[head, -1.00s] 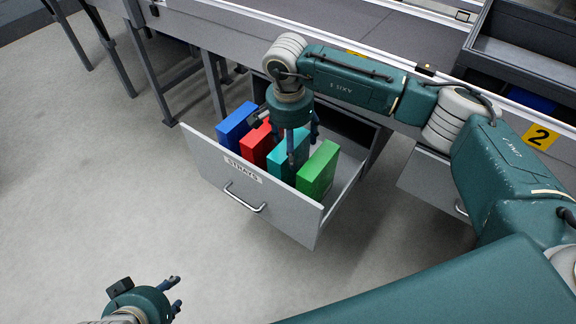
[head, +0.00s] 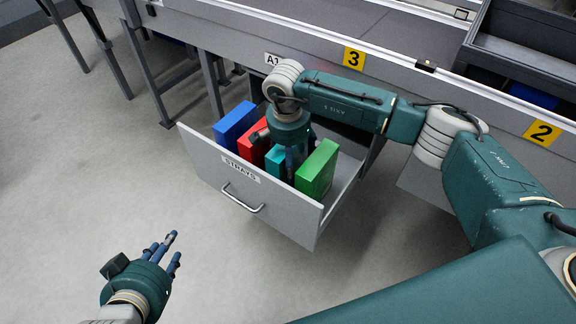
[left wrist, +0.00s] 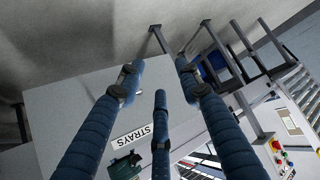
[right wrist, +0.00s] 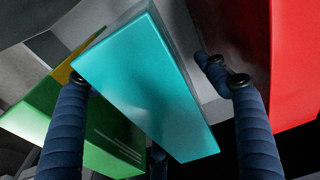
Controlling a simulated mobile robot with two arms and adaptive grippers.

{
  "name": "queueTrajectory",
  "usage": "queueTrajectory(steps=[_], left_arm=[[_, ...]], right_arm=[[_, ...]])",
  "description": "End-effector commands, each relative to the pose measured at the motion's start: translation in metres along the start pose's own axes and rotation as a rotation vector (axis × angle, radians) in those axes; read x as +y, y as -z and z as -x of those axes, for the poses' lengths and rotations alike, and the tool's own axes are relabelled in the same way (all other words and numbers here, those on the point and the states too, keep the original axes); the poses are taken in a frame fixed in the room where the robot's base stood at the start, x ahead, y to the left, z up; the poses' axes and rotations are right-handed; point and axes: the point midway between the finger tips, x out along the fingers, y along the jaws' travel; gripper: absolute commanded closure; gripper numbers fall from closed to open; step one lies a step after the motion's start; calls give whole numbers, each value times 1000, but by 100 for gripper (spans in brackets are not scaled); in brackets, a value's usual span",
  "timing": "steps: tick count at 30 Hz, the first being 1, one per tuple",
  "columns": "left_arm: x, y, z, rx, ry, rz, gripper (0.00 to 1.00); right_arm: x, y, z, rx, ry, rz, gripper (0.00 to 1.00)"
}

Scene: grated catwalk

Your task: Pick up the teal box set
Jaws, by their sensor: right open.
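The teal box set (head: 276,161) stands in the open drawer between a red box (head: 254,147) and a green box (head: 317,170). My right gripper (head: 297,158) is down over it in the head view and hides part of it. In the right wrist view the teal box set (right wrist: 150,85) lies between the parted fingers of my right gripper (right wrist: 152,85), which are open; no clear contact shows. My left gripper (head: 165,247) is in front of the drawer, over the floor. In the left wrist view its fingers (left wrist: 155,80) are apart and hold nothing.
A blue box (head: 235,124) is at the left end of the row. The grey conveyor frame (head: 310,50) is above and behind the drawer. The floor (head: 90,190) to the left is clear.

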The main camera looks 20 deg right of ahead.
Motion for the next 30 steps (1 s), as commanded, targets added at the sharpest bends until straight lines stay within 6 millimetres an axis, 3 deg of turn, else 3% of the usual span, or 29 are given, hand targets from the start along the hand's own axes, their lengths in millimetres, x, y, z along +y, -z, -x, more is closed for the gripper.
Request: queueTrajectory(steps=[2,10,23,30], left_arm=[[0,0,0,-1,0,0,65],[0,0,0,-1,1,0,65],[-1,-4,2,-24,1,1,65],[-5,-46,15,-193,10,4,65]], right_arm=[[0,0,0,0,0,0,35],[0,0,0,0,0,0,89],[-1,2,10,1,2,-1,90],[-1,6,44,3,4,0,90]])
